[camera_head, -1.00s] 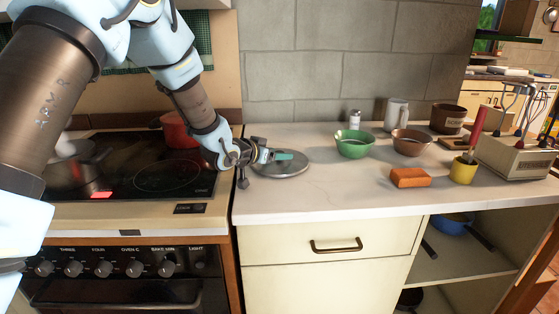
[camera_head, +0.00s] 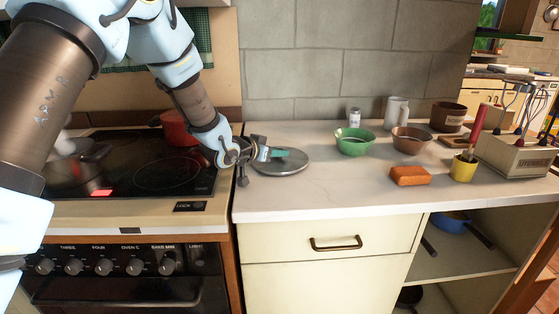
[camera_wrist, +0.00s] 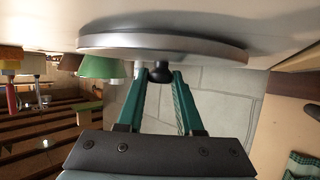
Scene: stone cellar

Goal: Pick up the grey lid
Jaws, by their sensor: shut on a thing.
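The grey lid (camera_head: 283,169) is a round, flat disc at the left end of the white counter, close to the stove. In the wrist view the lid (camera_wrist: 165,48) shows edge-on, with its black knob (camera_wrist: 160,73) between my fingertips. My gripper (camera_head: 275,153) reaches in from the left, over the lid. Its teal fingers (camera_wrist: 159,78) are shut on the knob. The lid lies level, on or very near the counter; I cannot tell whether there is a gap under it.
A green bowl (camera_head: 355,145) and a brown bowl (camera_head: 411,142) stand to the right. The stove with a red pot (camera_head: 177,130) is at left. The counter in front of the lid is clear.

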